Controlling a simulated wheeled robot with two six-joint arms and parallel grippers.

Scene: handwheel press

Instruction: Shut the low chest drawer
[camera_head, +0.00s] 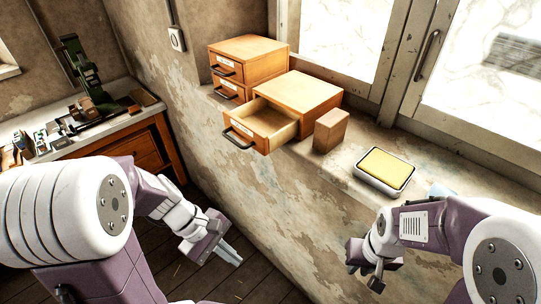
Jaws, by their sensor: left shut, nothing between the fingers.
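The low wooden chest (312,92) sits on the window ledge. Its drawer (258,134) is pulled well out towards the room, with its inside showing empty where visible. A dark bar handle (238,140) and a pale label are on the drawer front. My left gripper (234,256) is shut and empty, below and apart from the drawer, over the floor. My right gripper (363,277) is in front of the wall at the lower right, away from the chest; its fingers are too unclear to tell if they are open.
A taller wooden chest (262,52) with shut drawers stands left of the low one. A wooden block (331,130) stands close to the low chest's right side. A white tray with a yellow pad (386,169) lies further right. A cluttered workbench (140,112) is at left.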

